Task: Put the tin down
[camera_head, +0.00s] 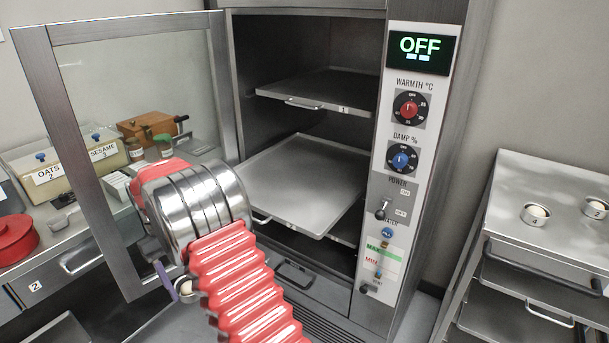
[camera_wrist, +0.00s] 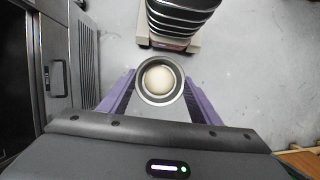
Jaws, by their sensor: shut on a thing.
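My gripper (camera_wrist: 160,88) shows in the wrist view with its purple fingers shut on either side of a small round metal tin (camera_wrist: 141,94). A pale dough ball (camera_wrist: 159,79) sits in the tin. The tin is held above the grey floor. In the head view my arm hides most of the gripper, and a purple finger and part of the held tin (camera_head: 187,290) show below the wrist, in front of the open cabinet (camera_head: 233,90). Two similar tins (camera_head: 535,214) with pale dough stand on the steel rack at right.
The cabinet's glass door (camera_head: 75,130) stands open at left. A pulled-out tray (camera_head: 300,175) and an upper tray (camera_head: 320,88) look empty. The display (camera_head: 421,46) reads OFF. The steel rack top (camera_head: 555,175) has free room. A red pot (camera_head: 15,240) and ingredient boxes crowd the left counter.

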